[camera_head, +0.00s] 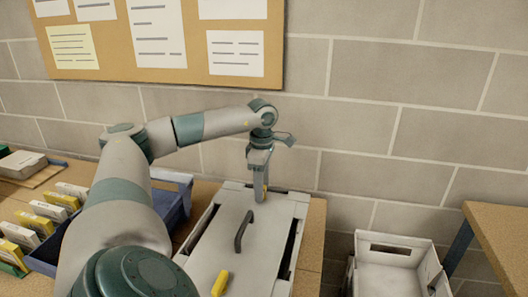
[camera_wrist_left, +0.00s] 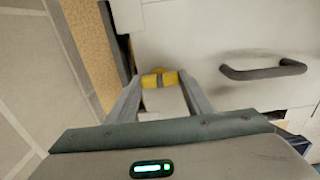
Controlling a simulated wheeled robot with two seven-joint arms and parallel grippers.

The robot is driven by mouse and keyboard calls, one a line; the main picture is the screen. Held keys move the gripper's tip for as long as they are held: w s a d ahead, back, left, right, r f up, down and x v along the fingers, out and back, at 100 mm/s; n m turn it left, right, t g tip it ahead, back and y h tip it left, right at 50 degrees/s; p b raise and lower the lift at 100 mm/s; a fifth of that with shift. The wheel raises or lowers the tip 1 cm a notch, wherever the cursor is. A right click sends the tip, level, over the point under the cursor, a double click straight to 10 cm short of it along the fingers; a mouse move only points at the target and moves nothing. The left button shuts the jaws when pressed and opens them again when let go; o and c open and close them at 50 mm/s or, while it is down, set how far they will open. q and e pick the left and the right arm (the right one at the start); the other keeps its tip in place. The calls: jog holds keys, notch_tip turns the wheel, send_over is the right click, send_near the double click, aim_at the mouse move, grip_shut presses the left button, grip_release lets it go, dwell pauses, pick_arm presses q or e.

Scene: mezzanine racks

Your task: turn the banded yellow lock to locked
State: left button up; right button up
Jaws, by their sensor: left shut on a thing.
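A pale grey case (camera_head: 228,222) with a dark handle (camera_head: 244,231) on its lid stands on the bench. A yellow lock with a grey band (camera_wrist_left: 159,79) is at the case's far edge; in the head view little of it shows behind the fingers. My left gripper (camera_head: 262,197) points down at that edge. In the left wrist view my left gripper (camera_wrist_left: 160,80) is shut on the banded lock, one fingertip at each end. A second yellow lock (camera_head: 220,284) is at the case's near edge, with no band visible. My right gripper is out of view.
A blue bin (camera_head: 172,205) stands left of the case, partly behind my left arm. Several yellow and white boxes (camera_head: 48,210) stand at left. A pale open crate (camera_head: 396,275) is at lower right. A brick wall is close behind the case.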

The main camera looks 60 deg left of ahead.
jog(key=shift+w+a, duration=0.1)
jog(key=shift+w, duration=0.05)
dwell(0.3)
pick_arm(q)
jog(key=o, duration=1.5)
jog(key=shift+r, duration=0.1)
jog(key=shift+r, duration=0.5)
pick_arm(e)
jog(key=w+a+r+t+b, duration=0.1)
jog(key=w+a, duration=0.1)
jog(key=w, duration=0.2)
pick_arm(q)
jog(key=shift+r+p, duration=1.7)
jog(key=shift+r, duration=6.4)
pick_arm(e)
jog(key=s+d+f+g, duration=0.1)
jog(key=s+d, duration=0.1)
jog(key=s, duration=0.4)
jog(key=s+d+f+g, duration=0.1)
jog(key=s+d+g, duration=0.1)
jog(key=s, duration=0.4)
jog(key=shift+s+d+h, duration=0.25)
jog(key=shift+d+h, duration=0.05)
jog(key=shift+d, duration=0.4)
